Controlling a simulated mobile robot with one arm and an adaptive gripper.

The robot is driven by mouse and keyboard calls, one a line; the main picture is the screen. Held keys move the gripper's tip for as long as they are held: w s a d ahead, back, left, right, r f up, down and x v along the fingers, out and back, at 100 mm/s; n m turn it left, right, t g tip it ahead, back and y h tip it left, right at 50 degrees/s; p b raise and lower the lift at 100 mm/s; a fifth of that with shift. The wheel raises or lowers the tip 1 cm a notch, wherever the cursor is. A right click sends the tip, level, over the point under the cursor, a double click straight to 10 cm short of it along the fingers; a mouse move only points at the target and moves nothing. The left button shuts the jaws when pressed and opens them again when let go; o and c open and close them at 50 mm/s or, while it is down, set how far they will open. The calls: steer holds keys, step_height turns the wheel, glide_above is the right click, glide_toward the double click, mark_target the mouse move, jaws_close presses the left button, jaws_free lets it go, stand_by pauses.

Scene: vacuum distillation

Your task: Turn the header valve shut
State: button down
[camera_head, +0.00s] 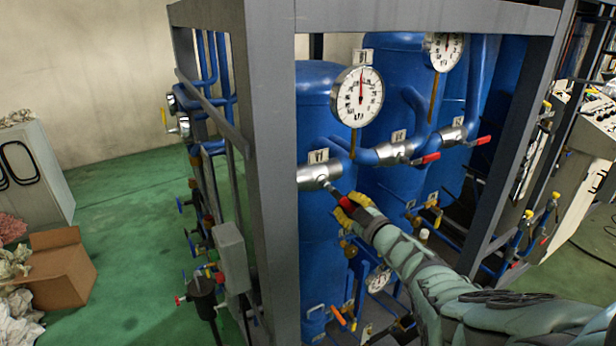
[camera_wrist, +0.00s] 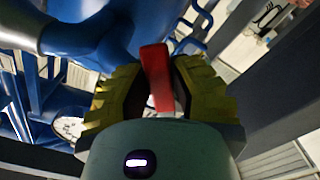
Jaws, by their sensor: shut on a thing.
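The header valve (camera_head: 314,176) is a silver body on the blue header pipe, at the middle of the head view. Its lever slants down and to the right from the body to my gripper (camera_head: 347,208). In the wrist view the red lever handle (camera_wrist: 157,78) stands between the yellow fingers of my gripper (camera_wrist: 158,90). The fingers are shut on the handle, one on each side. The head view mostly hides the handle's end behind the fingers.
Two similar silver valves, with red handles (camera_head: 425,158) and (camera_head: 483,140), sit farther right. A round gauge (camera_head: 358,97) stands above the pipe. A grey frame post (camera_head: 270,170) rises close on the left. Blue tanks (camera_head: 318,240) stand behind. Open green floor (camera_head: 130,215) lies left.

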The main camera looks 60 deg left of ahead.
steer(key=shift+s+f+m+p, duration=0.3)
steer(key=shift+s+m+p, duration=0.15)
steer(key=shift+m, duration=0.55)
steer(key=shift+s+a+f+m, duration=0.1)
steer(key=shift+s+f+m, duration=0.25)
steer(key=shift+s+m, duration=0.55)
steer(key=shift+s+f+m+p, duration=0.1)
steer(key=shift+s+m+p, duration=0.2)
steer(key=shift+m, duration=0.4)
steer(key=shift+s+a, duration=0.1)
steer(key=shift+s+f+m, duration=0.15)
steer(key=shift+s+m, duration=0.4)
steer(key=shift+m, duration=0.45)
steer(key=shift+s+m, duration=0.3)
steer(key=shift+m, duration=0.1)
